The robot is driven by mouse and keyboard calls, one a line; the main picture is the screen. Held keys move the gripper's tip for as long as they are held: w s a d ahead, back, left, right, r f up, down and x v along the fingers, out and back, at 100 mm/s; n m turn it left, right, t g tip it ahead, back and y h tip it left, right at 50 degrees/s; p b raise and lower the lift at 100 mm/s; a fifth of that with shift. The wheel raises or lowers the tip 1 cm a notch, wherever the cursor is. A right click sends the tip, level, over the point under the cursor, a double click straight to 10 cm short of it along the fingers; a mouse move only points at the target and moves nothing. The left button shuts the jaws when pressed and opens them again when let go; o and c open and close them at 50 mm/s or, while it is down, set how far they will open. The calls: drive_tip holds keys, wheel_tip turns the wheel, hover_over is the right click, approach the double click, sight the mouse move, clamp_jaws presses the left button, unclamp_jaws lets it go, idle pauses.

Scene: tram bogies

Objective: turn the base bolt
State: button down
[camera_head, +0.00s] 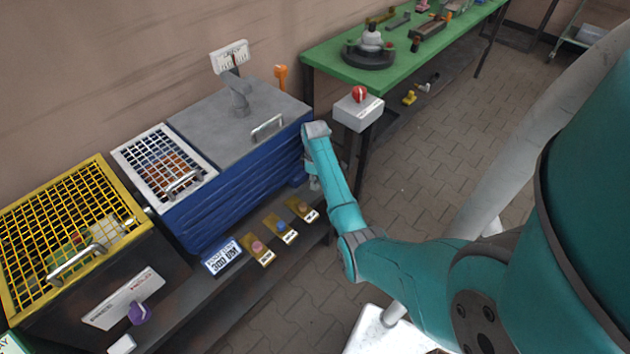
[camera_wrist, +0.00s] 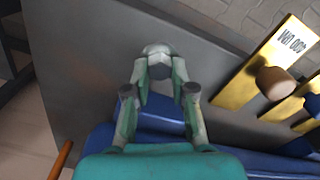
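In the wrist view a grey, rounded bolt head (camera_wrist: 158,49) stands on a dark grey surface beside the blue bogie box (camera_wrist: 150,119). I take it to be the base bolt. My gripper (camera_wrist: 158,72) has its two fingers partly closed, one on each side of the bolt head, and they appear to touch it. The bolt is hidden there behind my gripper and arm.
Yellow plates with coloured knobs (camera_head: 281,229) line the dark bench's front edge, close to my gripper. A yellow mesh cage (camera_head: 70,235) stands left. A green table (camera_head: 335,58) and a grey box with a red knob (camera_head: 358,110) stand behind.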

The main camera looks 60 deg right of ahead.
drive_tip(key=m, duration=0.5)
drive_tip(key=shift+d+m, duration=0.1)
drive_tip(key=shift+m, duration=0.3)
drive_tip(key=c, duration=1)
unclamp_jaws()
wheel_tip(320, 180, up, 12)
drive_tip(key=shift+f, duration=0.1)
